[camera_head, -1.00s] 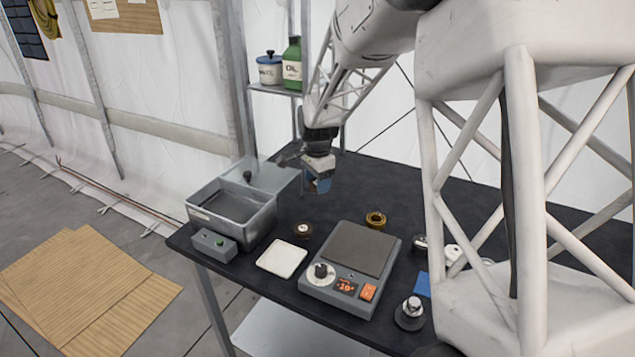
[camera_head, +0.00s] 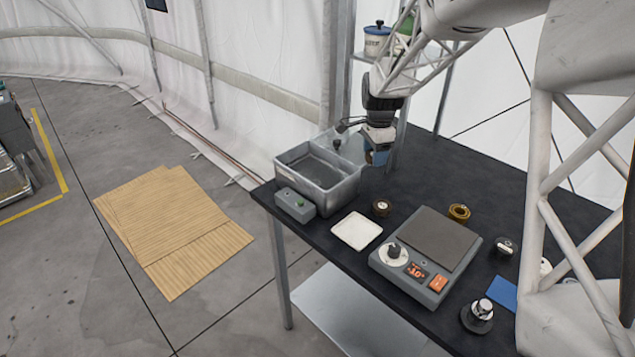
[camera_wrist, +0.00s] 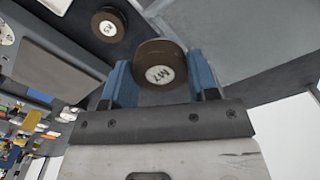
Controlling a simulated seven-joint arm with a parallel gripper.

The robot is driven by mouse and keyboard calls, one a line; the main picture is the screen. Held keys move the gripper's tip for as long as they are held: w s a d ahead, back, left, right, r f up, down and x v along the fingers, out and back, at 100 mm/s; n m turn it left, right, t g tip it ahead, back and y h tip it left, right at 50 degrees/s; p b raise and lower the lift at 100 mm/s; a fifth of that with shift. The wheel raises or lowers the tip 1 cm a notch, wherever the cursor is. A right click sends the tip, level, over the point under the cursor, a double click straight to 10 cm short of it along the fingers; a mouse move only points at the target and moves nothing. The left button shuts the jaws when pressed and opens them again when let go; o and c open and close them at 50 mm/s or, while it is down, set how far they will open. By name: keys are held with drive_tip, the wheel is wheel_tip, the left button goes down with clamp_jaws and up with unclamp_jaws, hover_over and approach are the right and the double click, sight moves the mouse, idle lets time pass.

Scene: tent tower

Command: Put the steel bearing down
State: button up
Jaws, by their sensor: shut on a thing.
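My gripper (camera_wrist: 158,85) has its blue fingers shut on the steel bearing (camera_wrist: 160,66), a dark round piece with a white marked label in its centre. In the head view my gripper (camera_head: 378,157) points down just right of the metal tank, above the black table (camera_head: 440,165). The held bearing is hard to make out there. A second dark round piece with a white label (camera_head: 381,207) stands on the table in front of the tank; it also shows at the top of the wrist view (camera_wrist: 108,24).
A white tray (camera_head: 357,231), a scale (camera_head: 436,248), a brass ring (camera_head: 459,212), a blue pad (camera_head: 504,293) and a knobbed weight (camera_head: 478,317) fill the front. The back right is clear.

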drive_tip(key=r, duration=0.2)
hover_over(316, 182)
drive_tip(key=shift+f, duration=0.15)
drive_tip(key=shift+f, duration=0.1)
drive_tip(key=shift+f, duration=3)
drive_tip(key=shift+f, duration=1.9)
drive_tip(key=shift+f, duration=0.15)
drive_tip(key=o, duration=1)
